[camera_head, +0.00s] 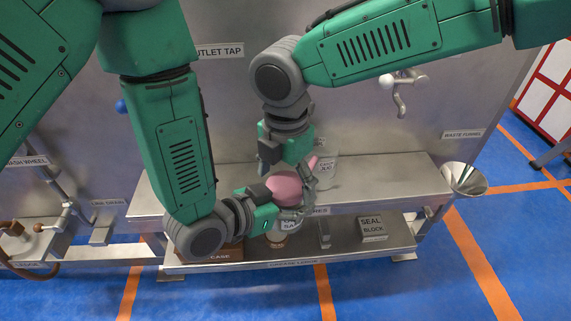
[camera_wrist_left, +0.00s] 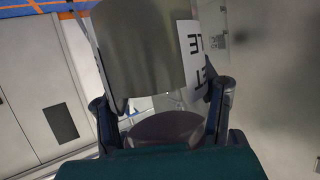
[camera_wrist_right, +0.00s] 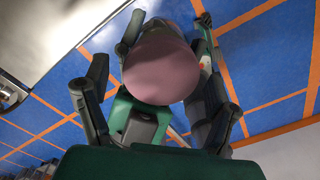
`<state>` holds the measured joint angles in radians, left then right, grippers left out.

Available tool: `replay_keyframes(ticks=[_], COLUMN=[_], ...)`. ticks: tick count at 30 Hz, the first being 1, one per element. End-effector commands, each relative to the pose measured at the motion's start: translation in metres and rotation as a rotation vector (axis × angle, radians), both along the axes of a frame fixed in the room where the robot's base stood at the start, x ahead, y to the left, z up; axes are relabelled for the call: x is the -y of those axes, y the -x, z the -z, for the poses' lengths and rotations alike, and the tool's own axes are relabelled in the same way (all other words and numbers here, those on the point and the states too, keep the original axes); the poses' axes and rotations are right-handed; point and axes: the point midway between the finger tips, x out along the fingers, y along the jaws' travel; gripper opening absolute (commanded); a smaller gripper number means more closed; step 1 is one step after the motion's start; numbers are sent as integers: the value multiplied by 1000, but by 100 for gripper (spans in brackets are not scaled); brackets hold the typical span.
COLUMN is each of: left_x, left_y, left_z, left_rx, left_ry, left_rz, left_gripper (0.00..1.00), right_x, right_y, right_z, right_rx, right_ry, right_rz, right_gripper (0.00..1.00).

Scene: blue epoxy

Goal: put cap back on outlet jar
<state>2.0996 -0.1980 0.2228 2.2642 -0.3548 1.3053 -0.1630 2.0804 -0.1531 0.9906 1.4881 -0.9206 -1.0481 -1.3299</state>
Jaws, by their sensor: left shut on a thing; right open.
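In the left wrist view the cap (camera_wrist_left: 166,127) shows as a dark disc between the fingers. In the head view the jar's label (camera_head: 291,225) shows partly below the gripper. Whether cap and jar touch is unclear. My right gripper (camera_head: 288,170) is open just above the cap; in the right wrist view its fingers flank the cap (camera_wrist_right: 160,70).
A clear labelled jug (camera_head: 327,172) stands on the upper shelf (camera_head: 390,180), close right of my right gripper. The seal block (camera_head: 372,228) sits on the lower shelf. The waste funnel (camera_head: 464,178) is at the right end. A tap (camera_head: 400,90) is on the back panel.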

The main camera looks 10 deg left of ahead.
Motion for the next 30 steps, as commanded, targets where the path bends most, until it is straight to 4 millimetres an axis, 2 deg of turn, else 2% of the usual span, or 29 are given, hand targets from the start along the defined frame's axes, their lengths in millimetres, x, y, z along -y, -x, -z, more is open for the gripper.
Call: replay_keyframes(ticks=[11, 15, 16, 23, 26, 30], left_x=[0, 0, 0, 1, 1, 1], left_y=[0, 0, 0, 0, 0, 0], left_z=[-1, -1, -1, -1, -1, -1], left_rx=[1, 1, 1, 2, 2, 1], left_ry=[0, 1, 0, 1, 1, 1], left_rz=[0, 0, 1, 2, 2, 3], left_gripper=[0, 0, 0, 0, 0, 0], right_x=[0, 0, 0, -1, -1, -1], right_y=[0, 0, 0, 0, 0, 0], right_z=[5, 5, 5, 5, 4, 5], right_rx=[0, 0, 0, 2, 6, 8], right_ry=[0, 0, -1, 0, 3, 3], right_rz=[0, 0, 0, 44, 210, 545], right_gripper=[79, 30, 25, 25, 25, 24])
